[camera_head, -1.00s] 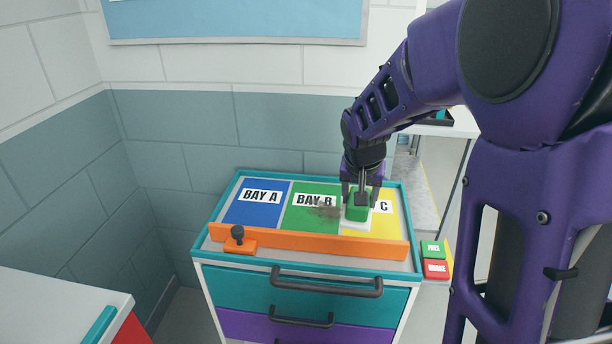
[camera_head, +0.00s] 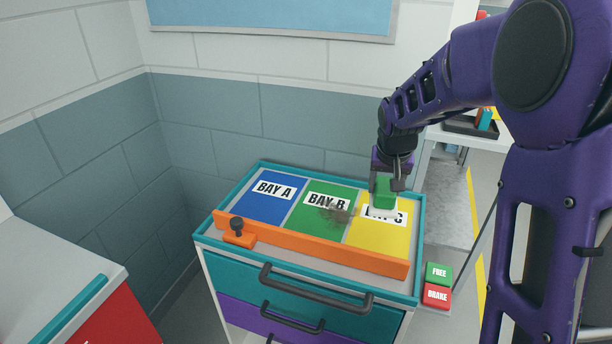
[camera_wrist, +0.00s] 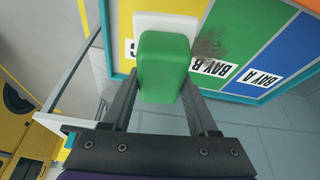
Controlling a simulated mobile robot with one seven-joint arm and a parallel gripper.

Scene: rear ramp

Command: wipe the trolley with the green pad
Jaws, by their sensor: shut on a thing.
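The trolley (camera_head: 209,234) has a teal rim and a top marked with a blue BAY A, a green BAY B and a yellow BAY C panel. A dark smudge (camera_head: 337,214) lies on the BAY B panel near its edge with BAY C. My gripper (camera_head: 385,190) is shut on the green pad (camera_head: 383,194), which has a white underside. The pad is over the far part of BAY C and partly covers its label. In the wrist view the green pad (camera_wrist: 164,68) sits between my two fingers, right beside the smudge (camera_wrist: 213,42). Whether it touches the top is unclear.
An orange bar (camera_head: 310,243) runs along the trolley's front, with an orange block and black knob (camera_head: 238,233) at its left end. Green FREE (camera_head: 438,273) and red BRAKE (camera_head: 437,296) blocks sit at the right. A wall stands behind.

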